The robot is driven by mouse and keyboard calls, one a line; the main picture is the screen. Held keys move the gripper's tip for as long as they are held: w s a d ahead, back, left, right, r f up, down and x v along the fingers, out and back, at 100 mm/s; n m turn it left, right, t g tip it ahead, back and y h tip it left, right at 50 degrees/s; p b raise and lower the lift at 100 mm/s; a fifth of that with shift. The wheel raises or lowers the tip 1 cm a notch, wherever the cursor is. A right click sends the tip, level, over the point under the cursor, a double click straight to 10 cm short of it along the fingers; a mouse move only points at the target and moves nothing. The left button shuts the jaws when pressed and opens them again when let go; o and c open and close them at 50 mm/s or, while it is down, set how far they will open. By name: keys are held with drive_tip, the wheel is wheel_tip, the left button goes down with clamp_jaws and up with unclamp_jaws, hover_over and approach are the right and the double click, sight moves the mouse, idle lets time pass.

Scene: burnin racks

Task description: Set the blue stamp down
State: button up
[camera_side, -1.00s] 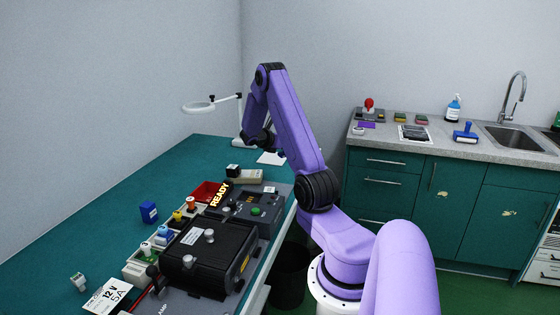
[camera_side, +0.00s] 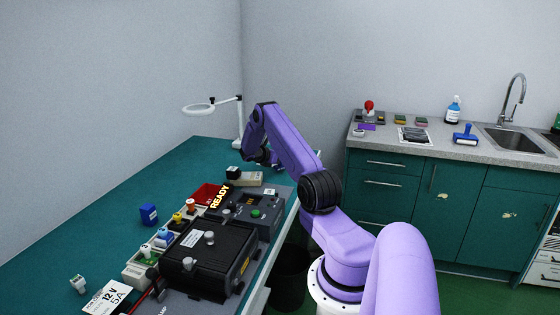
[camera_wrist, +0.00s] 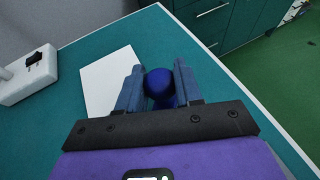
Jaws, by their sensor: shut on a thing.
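My gripper (camera_wrist: 158,80) is shut on the blue stamp (camera_wrist: 159,84), whose round blue knob shows between the two fingers in the wrist view. The stamp's lower part is mostly hidden. A white sheet (camera_wrist: 102,80) lies on the teal bench just beyond and left of the fingers. I cannot tell whether the stamp touches the bench or sheet. In the side view my gripper (camera_side: 264,158) is low over the far end of the bench, and the stamp cannot be made out there.
The white lamp base (camera_wrist: 28,76) stands left of the sheet. The bench edge (camera_wrist: 235,82) runs close on the right. In the side view, a black tester (camera_side: 208,258), a red tray (camera_side: 208,194) and a blue block (camera_side: 149,214) stand on the nearer bench.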

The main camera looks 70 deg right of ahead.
drive_tip(key=shift+f, duration=0.8)
drive_tip(key=shift+f, duration=0.1)
drive_tip(key=o, duration=1)
drive_tip(key=shift+o, duration=0.2)
